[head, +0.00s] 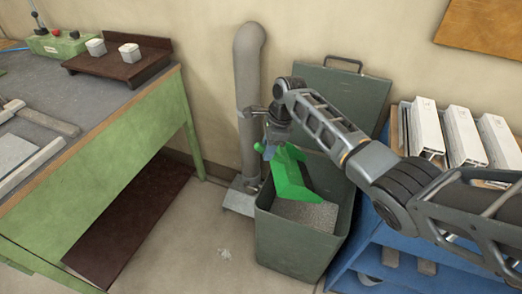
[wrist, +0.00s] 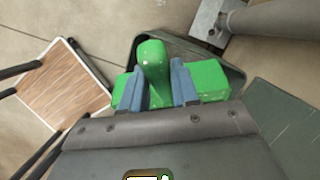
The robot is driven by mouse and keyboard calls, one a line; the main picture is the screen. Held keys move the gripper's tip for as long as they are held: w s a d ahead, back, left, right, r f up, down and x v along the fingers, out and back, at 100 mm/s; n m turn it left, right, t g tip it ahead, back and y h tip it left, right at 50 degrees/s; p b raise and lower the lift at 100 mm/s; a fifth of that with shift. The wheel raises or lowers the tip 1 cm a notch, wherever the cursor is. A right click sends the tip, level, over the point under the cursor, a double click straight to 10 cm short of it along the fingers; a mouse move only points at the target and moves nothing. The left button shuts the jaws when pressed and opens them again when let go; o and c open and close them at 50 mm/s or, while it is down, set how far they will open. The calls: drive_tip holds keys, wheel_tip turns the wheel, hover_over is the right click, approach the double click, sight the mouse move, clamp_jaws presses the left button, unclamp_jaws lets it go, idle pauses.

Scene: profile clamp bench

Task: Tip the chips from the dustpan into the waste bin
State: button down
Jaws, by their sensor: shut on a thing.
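My gripper (wrist: 158,90) is shut on the handle of the green dustpan (head: 289,176), with a blue finger on each side of the handle. The dustpan (wrist: 208,80) is tilted steeply over the open waste bin (head: 288,243), its wide end low at the bin's mouth. The bin is grey-green, and its lid (head: 345,92) stands raised behind. Grey speckled material (head: 306,213) shows inside the bin. I cannot make out any chips on the dustpan. In the wrist view, the dustpan and my gripper hide most of the bin.
A grey pipe (head: 249,90) rises just left of the bin. A green workbench (head: 120,145) stands at the left, with a brown rack (head: 120,62) on it. A blue stand with white profiles (head: 463,137) is at the right.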

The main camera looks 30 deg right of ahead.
drive_tip(key=s+d+r+t+y+b, duration=0.1)
drive_tip(key=s+d+r+y+b, duration=0.1)
drive_tip(key=d, duration=0.6)
drive_tip(key=s+d+r+t+y+b, duration=0.2)
drive_tip(key=d+y, duration=0.4)
drive_tip(key=d, duration=0.3)
drive_tip(key=shift+s+r+b, duration=0.45)
drive_tip(key=shift+s+r, duration=0.05)
drive_tip(key=shift+s, duration=0.9)
drive_tip(key=shift+d, duration=0.1)
drive_tip(key=shift+r, duration=0.1)
drive_tip(key=shift+p, duration=1.65)
